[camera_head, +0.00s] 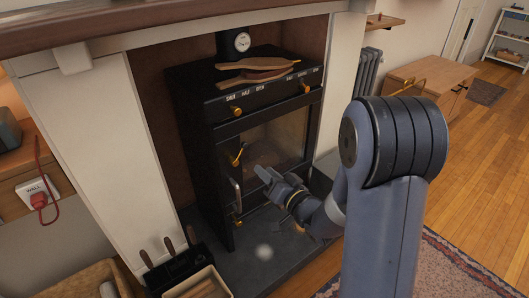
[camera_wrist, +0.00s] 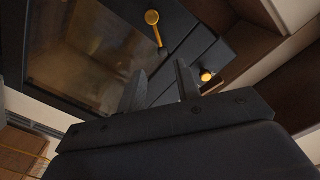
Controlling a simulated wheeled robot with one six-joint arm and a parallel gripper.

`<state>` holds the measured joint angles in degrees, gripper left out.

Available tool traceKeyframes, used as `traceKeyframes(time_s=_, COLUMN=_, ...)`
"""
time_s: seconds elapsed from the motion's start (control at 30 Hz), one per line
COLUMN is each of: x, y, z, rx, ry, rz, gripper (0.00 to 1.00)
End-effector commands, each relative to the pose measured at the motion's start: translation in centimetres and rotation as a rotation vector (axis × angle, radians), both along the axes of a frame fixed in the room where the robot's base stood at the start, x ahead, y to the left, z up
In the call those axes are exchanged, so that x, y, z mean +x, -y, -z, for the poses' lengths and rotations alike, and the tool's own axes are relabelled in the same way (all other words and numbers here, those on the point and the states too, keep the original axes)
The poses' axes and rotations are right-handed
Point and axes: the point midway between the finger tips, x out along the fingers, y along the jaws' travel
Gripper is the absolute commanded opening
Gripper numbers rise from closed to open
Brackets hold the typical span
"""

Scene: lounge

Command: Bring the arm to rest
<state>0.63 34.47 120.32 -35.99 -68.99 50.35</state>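My gripper (camera_head: 266,174) is in front of the black stove (camera_head: 220,112), near the lower edge of its glass door (camera_head: 275,140). My arm reaches in from the right side of the head view, bent at a large dark joint. In the wrist view the two dark fingers of my gripper (camera_wrist: 160,76) stand apart with nothing visible between them. Beyond them are the stove's glass pane (camera_wrist: 85,55), a brass handle (camera_wrist: 152,18) and a brass knob (camera_wrist: 206,75). I cannot tell how close the fingertips are to the stove.
A dark hearth slab (camera_head: 250,255) lies below. Fire tools (camera_head: 170,258) and a box (camera_head: 200,285) stand at lower left. The white fireplace surround (camera_head: 95,140) and wooden mantel (camera_head: 150,20) frame the stove. A wooden cabinet (camera_head: 425,80) and open floor (camera_head: 485,150) are at right.

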Motion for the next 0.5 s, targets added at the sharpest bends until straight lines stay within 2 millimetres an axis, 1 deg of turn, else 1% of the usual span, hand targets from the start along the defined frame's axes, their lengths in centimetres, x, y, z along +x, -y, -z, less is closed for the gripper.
traceKeyframes(time_s=0.17, x=1.5, y=-1.0, z=0.1, rx=0.0, ry=0.001, rz=-0.003, gripper=0.32)
traceKeyframes(time_s=0.5, x=6.9, y=-4.6, z=0.3, rx=-0.001, ry=0.001, rz=-0.004, gripper=0.32)
